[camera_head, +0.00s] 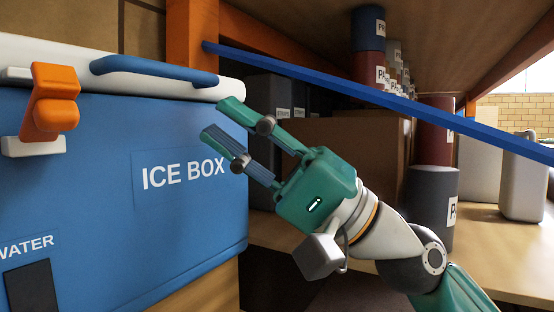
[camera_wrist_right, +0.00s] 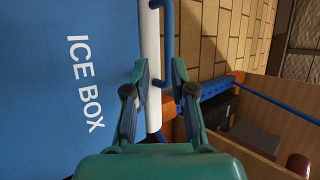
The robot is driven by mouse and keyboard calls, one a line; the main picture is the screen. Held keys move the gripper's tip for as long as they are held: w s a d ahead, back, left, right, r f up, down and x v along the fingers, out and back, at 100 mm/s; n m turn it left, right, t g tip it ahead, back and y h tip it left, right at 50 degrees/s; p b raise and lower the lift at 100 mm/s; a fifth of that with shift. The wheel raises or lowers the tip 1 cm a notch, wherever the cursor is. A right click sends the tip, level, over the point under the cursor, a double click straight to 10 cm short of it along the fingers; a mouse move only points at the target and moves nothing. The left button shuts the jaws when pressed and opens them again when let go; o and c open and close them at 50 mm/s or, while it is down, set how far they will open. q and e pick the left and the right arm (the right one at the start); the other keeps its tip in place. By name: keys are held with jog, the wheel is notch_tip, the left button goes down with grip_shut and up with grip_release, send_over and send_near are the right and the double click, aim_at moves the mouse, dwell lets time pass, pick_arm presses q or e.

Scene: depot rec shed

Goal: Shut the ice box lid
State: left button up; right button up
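The blue ice box (camera_head: 100,200) fills the left of the head view, its front marked ICE BOX. Its white lid (camera_head: 225,91) lies along the top of the body, with no clear gap at the front. A blue handle (camera_head: 150,70) runs along the lid. An orange latch (camera_head: 54,100) sits at the left front. My right gripper (camera_head: 222,122) is open and empty by the lid's right front corner. In the right wrist view its fingers (camera_wrist_right: 160,78) are apart, with the white lid edge (camera_wrist_right: 150,45) behind them. I cannot tell whether they touch it. My left gripper is not in view.
A blue bar (camera_head: 350,85) slants across to the right of the box, near an orange post (camera_head: 192,45). Behind stand a cardboard box (camera_head: 345,145), a grey drum (camera_head: 432,200) and a pale canister (camera_head: 522,185) on wooden shelving. A brick wall (camera_wrist_right: 215,35) shows in the wrist view.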

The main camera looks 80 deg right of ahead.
jog(key=v, duration=0.5)
jog(key=shift+s, duration=0.2)
jog(key=x, duration=0.9)
jog(key=shift+w+r, duration=0.2)
jog(key=shift+w, duration=0.15)
jog(key=shift+f, duration=0.1)
